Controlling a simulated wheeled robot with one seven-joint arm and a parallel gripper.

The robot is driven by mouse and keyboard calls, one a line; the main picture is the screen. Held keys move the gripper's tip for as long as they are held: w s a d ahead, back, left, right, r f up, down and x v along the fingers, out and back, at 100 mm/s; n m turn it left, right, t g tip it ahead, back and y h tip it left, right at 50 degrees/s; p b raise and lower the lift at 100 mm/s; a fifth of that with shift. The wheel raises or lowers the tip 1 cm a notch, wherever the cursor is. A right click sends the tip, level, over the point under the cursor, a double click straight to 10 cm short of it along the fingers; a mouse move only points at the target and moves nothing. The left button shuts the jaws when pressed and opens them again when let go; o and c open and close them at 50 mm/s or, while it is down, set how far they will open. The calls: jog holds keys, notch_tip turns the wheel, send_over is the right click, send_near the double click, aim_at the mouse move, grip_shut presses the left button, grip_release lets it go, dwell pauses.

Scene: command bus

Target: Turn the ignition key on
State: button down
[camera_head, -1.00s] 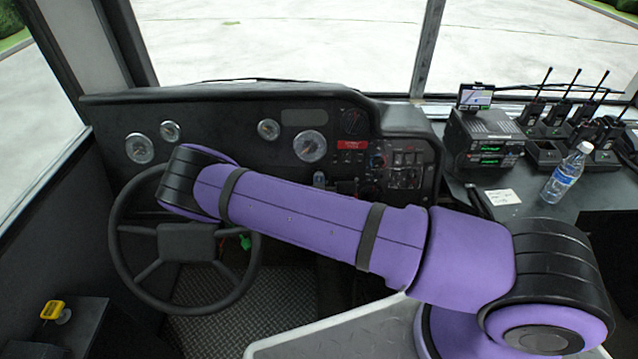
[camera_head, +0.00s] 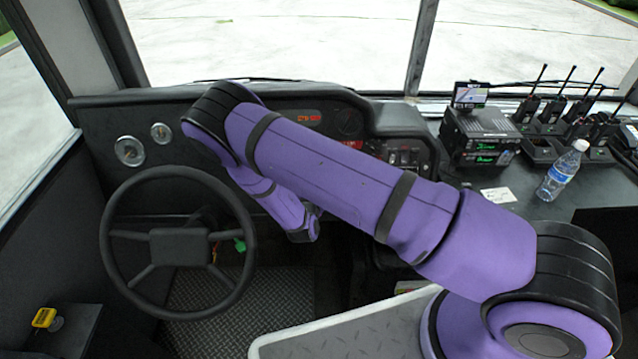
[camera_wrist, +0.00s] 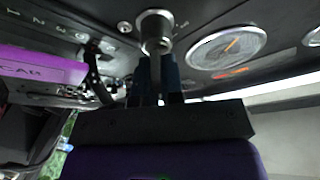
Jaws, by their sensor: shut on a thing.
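In the wrist view, a round metal ignition lock (camera_wrist: 155,32) sticks out of the dark dashboard. My gripper (camera_wrist: 158,72) is right up against it, its two dark fingers reaching to the lock. The fingers are closed on the key at the lock; the key itself is mostly hidden between them. In the head view my purple arm covers the lock, the key and my fingers.
A steering wheel (camera_head: 178,245) stands left of my arm. A dashboard display (camera_head: 308,117) shows lit red characters. A round gauge (camera_wrist: 227,46) is right of the lock in the wrist view. A radio (camera_head: 482,138) and a water bottle (camera_head: 563,172) are on the right counter.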

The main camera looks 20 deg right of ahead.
dwell(0.4)
jog(key=c, duration=1.2)
grip_release()
jog(key=shift+c, duration=0.2)
jog(key=v, duration=1)
jog(key=shift+s+a, duration=0.15)
jog(key=shift+s, duration=0.15)
